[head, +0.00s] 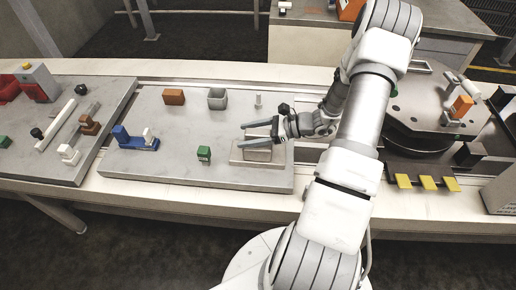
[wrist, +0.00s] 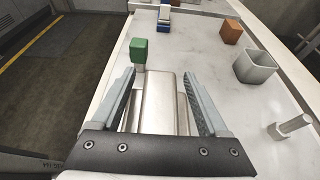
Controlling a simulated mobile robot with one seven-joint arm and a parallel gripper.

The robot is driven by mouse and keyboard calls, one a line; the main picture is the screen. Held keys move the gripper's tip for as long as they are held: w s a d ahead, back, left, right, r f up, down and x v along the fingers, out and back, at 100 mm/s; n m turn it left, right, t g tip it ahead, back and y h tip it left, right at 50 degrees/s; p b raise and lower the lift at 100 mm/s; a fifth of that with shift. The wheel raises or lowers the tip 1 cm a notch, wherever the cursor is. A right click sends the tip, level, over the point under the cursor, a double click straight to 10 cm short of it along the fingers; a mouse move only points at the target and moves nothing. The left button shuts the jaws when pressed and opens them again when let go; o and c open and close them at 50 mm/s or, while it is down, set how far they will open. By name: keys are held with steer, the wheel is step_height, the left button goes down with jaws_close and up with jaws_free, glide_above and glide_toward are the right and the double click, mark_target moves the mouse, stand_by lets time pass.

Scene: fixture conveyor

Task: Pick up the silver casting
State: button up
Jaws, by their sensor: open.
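The silver casting (head: 252,155) is a pale metallic block lying on the grey plate in the head view. My gripper (head: 243,136) is open and hovers over it, fingers pointing left. In the wrist view the casting (wrist: 160,100) lies between the two open fingers of my gripper (wrist: 167,90). Its near end is hidden behind the gripper's dark front. I cannot tell whether the fingers touch it.
A green-topped block (head: 204,153) stands just left of the casting. A brown block (head: 174,97), a grey open cup (head: 217,98) and a silver peg (head: 258,100) stand farther back. Bare plate (head: 185,125) lies between.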

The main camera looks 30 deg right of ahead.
jaws_close()
steer(key=shift+d+r, duration=0.1)
steer(key=shift+r, duration=0.05)
stand_by(1.2)
